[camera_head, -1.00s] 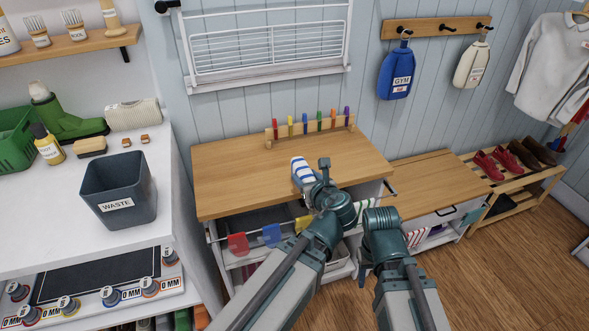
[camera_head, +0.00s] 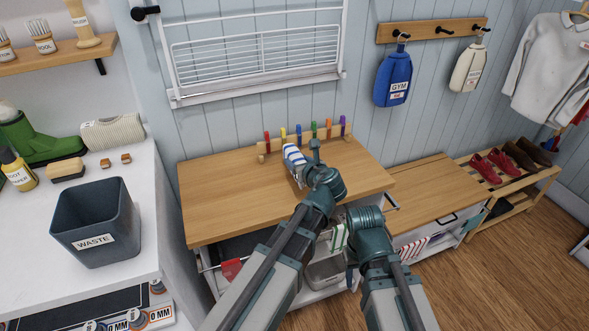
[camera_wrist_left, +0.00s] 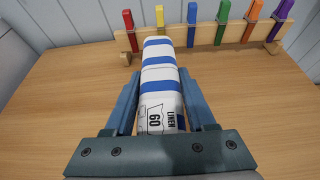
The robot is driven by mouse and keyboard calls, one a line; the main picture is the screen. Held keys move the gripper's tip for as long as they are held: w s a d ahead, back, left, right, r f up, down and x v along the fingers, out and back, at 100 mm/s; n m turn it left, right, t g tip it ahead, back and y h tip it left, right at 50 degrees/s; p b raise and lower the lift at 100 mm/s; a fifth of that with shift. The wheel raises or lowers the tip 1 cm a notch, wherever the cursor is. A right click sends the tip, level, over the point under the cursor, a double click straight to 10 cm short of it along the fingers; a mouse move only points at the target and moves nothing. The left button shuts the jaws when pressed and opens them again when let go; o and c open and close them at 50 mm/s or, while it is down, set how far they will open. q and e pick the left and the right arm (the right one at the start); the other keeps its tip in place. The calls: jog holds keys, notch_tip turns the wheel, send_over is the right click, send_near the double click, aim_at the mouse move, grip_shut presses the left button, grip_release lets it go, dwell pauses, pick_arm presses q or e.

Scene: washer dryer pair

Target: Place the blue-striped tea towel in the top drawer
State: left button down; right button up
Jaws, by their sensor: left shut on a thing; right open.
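The blue-striped tea towel (camera_head: 294,156) is a white roll with blue bands, above the wooden top of the dresser. In the left wrist view the towel (camera_wrist_left: 160,75) points away from me, with a "60 LINEN" label near my end. My left gripper (camera_wrist_left: 160,112) is shut on it, one finger on each side. In the head view my left gripper (camera_head: 302,172) is partly hidden by its own wrist. My right gripper (camera_head: 352,270) is low in front of the dresser, its fingers mostly hidden. The open top drawer (camera_head: 215,262) is largely covered by my left arm.
A peg rack (camera_head: 305,140) with several coloured pegs stands at the back of the dresser top (camera_head: 225,185). A waste bin (camera_head: 95,225) stands on the white counter at left. A low bench (camera_head: 430,190) and a shoe rack (camera_head: 515,190) are at right.

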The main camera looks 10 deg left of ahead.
pick_arm(q)
jog(key=shift+f+b, duration=1.65)
jog(key=shift+f, duration=0.1)
jog(key=shift+f, duration=0.2)
jog(key=shift+c, duration=1.1)
grip_release()
jog(key=shift+r, duration=0.2)
